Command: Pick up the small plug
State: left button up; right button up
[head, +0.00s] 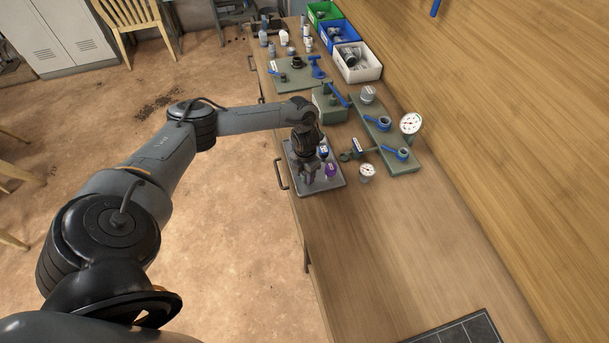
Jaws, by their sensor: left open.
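My left gripper (309,175) is open and points down over a grey tray (326,186) near the bench's front edge. A small purple piece (331,170) and a small blue-and-white piece (324,151) are at the tray, just right of the gripper. I cannot tell which small piece is the plug, or whether something sits between the fingers. The gripper and wrist hide part of the tray. My right gripper is not in view.
A green manifold plate with blue-handled valves and a gauge (410,123) stands right of the tray. A loose gauge (367,171) is nearer. Green, blue and white bins (356,63) stand at the back. The bench front is clear up to a dark mat (458,328).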

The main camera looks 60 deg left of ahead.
pick_arm(q)
jog(key=shift+f, duration=0.3)
grip_shut()
jog(key=shift+r, duration=0.1)
